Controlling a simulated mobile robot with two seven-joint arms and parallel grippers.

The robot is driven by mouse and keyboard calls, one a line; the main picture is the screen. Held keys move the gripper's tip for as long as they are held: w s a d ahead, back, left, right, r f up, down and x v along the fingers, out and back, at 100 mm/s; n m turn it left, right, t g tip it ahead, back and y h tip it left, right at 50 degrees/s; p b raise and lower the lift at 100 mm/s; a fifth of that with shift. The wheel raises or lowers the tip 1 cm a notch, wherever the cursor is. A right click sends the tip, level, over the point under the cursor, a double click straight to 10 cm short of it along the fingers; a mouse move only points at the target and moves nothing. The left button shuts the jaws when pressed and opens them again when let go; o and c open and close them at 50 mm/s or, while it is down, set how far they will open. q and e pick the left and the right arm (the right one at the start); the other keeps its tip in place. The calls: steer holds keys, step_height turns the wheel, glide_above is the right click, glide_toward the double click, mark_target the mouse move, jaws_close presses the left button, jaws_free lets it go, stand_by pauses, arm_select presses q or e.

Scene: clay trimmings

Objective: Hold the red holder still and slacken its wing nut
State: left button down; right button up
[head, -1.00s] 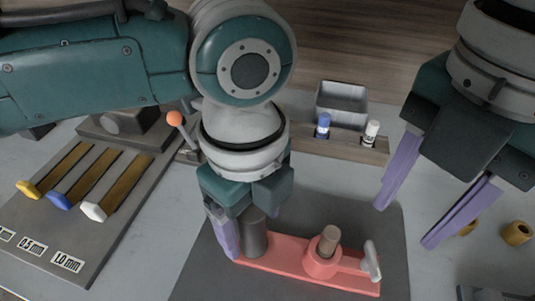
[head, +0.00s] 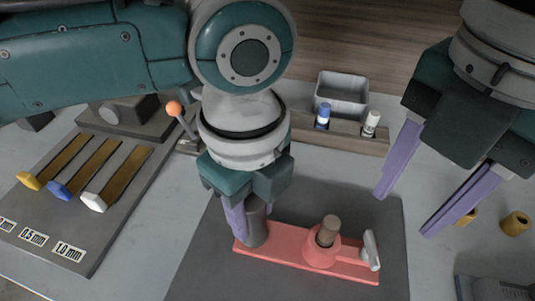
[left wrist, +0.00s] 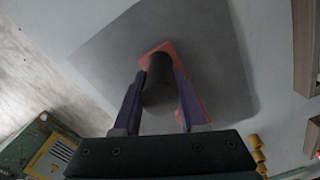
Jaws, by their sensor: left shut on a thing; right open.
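The red holder (head: 290,262) lies flat on the dark grey mat. A dark grey upright cylinder (head: 256,228) stands at its left end, and a red collar with a brown rod (head: 328,230) in it stands toward the right. The light grey wing nut (head: 371,250) is at the holder's right end, apart from both grippers. My left gripper (head: 248,222) is shut on the dark cylinder; in the left wrist view the purple fingers flank the cylinder (left wrist: 158,82). My right gripper (head: 403,212) is open and empty, above and to the right of the wing nut.
A wooden rack with a blue-capped bottle (head: 323,117) and a white-capped bottle (head: 371,123) stands behind, by a grey bin (head: 342,92). A slotted board (head: 75,236) lies left. Brass rings (head: 515,222) lie right. The mat (head: 210,280) is otherwise clear.

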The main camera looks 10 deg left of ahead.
mark_target(375, 253)
steer(key=shift+c, duration=0.2)
steer(key=shift+c, duration=0.5)
steer(key=f+m, duration=0.3)
steer(key=m, duration=0.5)
steer(key=f+m, duration=0.3)
steer(key=m, duration=0.6)
steer(key=f+m, duration=0.3)
steer(key=m, duration=0.5)
steer(key=shift+s+f+m, duration=0.3)
steer(key=shift+s+f, duration=0.05)
steer(key=shift+f, duration=0.05)
